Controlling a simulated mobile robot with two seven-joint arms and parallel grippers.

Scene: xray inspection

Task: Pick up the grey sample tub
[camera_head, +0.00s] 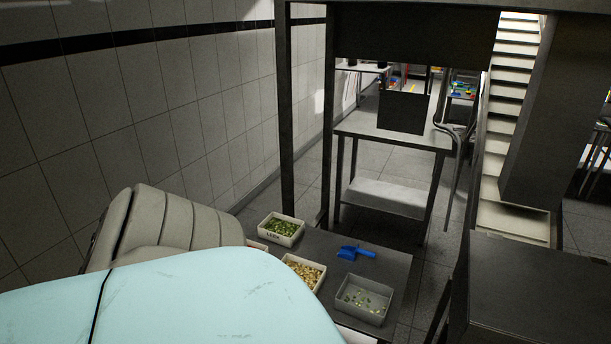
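The grey sample tub (345,303) stands upright on the dark table (327,246), near its front right edge. It is an open rectangular tub with a few small yellowish pieces scattered on its bottom. No gripper is near it in the view. Neither of my grippers shows, so I cannot see whether they are open or shut.
A white tub of green pieces (281,241) and a white tub of tan pieces (319,283) stand left of it. A blue scoop (355,251) lies behind it. A large pale blue surface (180,300) covers the lower left. Dark posts rise behind the table.

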